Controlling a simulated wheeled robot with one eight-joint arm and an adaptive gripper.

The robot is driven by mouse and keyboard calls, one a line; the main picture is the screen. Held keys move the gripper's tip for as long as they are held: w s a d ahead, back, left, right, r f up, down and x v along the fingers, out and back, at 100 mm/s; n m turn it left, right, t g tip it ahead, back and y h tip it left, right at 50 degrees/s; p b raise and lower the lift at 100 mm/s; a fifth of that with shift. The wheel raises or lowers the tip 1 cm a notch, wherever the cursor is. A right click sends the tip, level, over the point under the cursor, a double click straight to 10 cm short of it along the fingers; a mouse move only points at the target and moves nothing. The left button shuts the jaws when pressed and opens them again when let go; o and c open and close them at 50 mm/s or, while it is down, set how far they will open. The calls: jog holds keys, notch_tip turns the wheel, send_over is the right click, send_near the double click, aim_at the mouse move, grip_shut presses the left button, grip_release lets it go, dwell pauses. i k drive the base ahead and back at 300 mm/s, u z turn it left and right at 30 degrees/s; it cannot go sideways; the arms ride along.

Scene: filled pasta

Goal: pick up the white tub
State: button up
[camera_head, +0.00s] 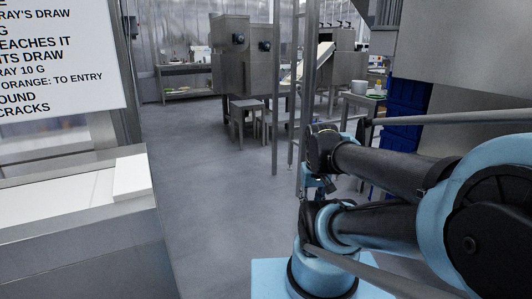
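My blue and black arm is folded across the right foreground, well in front of that table. I cannot make out gripper fingers, and nothing held shows.
A metal counter (75,240) with a white block (132,177) stands at the left, below a text sign (55,55). Grey machines (238,62) and stools (247,118) stand behind. Metal posts (276,110) rise mid-view. Blue crates (408,97) are at right. The central floor (210,190) is clear.

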aim_at(360, 88)
jog(key=u, duration=0.4)
jog(key=i, duration=2.2)
jog(key=z, duration=0.45)
jog(key=i, duration=1.05)
jog(key=z, duration=1.1)
jog(key=i, duration=0.7)
jog(key=z, duration=0.45)
